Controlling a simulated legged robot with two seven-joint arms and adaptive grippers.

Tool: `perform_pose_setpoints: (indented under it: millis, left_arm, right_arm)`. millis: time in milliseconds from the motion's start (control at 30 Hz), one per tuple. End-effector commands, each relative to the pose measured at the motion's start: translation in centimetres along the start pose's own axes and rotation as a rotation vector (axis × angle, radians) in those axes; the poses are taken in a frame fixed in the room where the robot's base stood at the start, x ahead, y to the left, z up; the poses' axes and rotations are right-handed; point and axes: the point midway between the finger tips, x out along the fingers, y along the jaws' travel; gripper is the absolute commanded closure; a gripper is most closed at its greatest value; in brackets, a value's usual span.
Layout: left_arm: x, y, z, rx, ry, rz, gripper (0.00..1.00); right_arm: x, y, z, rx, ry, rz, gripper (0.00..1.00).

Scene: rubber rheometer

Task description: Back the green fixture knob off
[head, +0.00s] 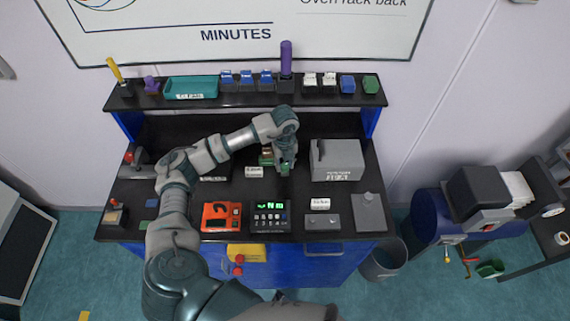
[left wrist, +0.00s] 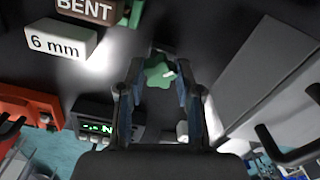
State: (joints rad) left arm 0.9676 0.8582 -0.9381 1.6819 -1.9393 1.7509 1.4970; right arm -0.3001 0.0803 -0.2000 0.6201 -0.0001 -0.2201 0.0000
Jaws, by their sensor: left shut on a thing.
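My left gripper (head: 284,163) reaches down to the black bench top from above, behind the middle of the bench. In the left wrist view its two fingers (left wrist: 158,62) stand on either side of the green knob (left wrist: 158,75), a lobed shape with a small pale mark. The gripper is shut on this knob. In the head view the gripper mostly hides the knob. My right gripper is not in view.
A grey box machine (head: 338,162) stands close to the right of the gripper. A white label block (head: 254,171) lies to its left. In front are an orange device (head: 221,216) and a black meter with green digits (head: 270,216). A raised shelf (head: 220,102) runs behind.

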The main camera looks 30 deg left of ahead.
Motion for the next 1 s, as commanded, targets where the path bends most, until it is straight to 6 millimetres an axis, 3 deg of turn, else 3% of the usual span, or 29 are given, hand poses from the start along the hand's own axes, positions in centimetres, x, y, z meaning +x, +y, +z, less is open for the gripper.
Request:
perform_pose_setpoints:
  millis: [233, 500, 833, 1000]
  left_arm:
    - [0.1, 0.1, 0.0, -0.022, 0.001, 0.003, 1.00]
    - [0.0, 0.1, 0.0, -0.363, 0.001, 0.004, 1.00]
    - [0.1, 0.1, 0.0, -0.406, 0.000, 0.003, 1.00]
    - [-0.1, 0.1, -0.1, -0.610, 0.002, 0.005, 1.00]
  right_arm:
    - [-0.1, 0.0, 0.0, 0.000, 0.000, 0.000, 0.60]
    - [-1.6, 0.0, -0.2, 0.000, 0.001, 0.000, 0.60]
    - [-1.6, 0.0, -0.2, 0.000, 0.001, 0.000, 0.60]
    - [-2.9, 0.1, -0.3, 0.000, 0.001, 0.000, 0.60]
